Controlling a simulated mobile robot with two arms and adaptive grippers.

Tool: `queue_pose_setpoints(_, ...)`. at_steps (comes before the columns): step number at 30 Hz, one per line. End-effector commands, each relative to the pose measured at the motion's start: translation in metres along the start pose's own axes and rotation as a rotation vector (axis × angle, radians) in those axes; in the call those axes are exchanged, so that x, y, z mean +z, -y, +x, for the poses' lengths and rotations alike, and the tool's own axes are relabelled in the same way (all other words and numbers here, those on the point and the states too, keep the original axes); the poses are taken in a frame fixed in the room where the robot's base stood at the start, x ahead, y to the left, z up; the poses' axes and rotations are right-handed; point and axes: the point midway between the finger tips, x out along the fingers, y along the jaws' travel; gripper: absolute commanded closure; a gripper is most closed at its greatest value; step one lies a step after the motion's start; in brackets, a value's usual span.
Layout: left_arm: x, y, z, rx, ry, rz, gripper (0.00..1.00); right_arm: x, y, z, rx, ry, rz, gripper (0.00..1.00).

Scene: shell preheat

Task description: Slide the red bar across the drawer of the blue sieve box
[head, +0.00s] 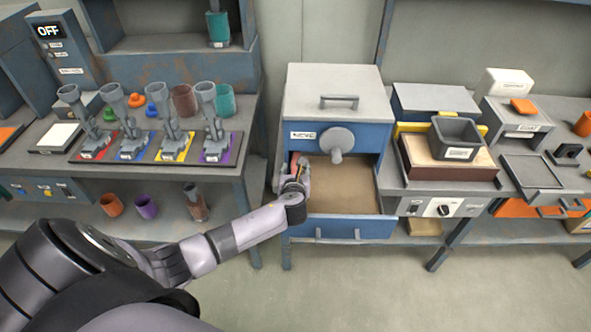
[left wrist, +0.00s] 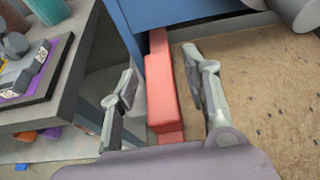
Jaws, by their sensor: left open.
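The blue sieve box (head: 300,147) stands in the middle of the head view with a grey lid and a round grey knob on its front. Its drawer (head: 345,228) is pulled out and shows a tan floor. The red bar (left wrist: 160,95) lies along the drawer's left side in the left wrist view; only a little of it (head: 294,160) shows in the head view. My left gripper (head: 297,174) is at the drawer's left edge. Its open fingers (left wrist: 160,70) stand on either side of the bar, with gaps visible. My right gripper is not in view.
A left bench carries a tray (head: 75,157) with several grey funnel stands on coloured mats. A right bench holds a grey bin (head: 457,133) on a wooden-topped box and a flat grey tray (head: 531,172). The floor in front is clear.

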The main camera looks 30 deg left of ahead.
Motion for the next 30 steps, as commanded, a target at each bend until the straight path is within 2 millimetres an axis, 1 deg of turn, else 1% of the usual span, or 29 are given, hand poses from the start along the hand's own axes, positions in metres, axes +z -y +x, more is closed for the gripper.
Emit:
queue_pose_setpoints(6,0.0002,0.0002,0.0001,0.0,0.0,0.0,0.57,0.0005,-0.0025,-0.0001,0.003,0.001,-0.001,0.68)
queue_pose_setpoints(25,-0.0001,0.0001,-0.0002,0.0,0.0,0.0,0.99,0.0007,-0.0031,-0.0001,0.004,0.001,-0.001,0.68)
queue_pose_setpoints(26,-0.0001,0.0001,-0.0002,0.0,0.0,0.0,1.0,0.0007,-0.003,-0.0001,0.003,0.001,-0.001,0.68)
queue_pose_setpoints(30,-0.0001,0.0001,-0.0002,0.0,0.0,0.0,1.0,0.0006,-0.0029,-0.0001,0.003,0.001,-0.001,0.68)
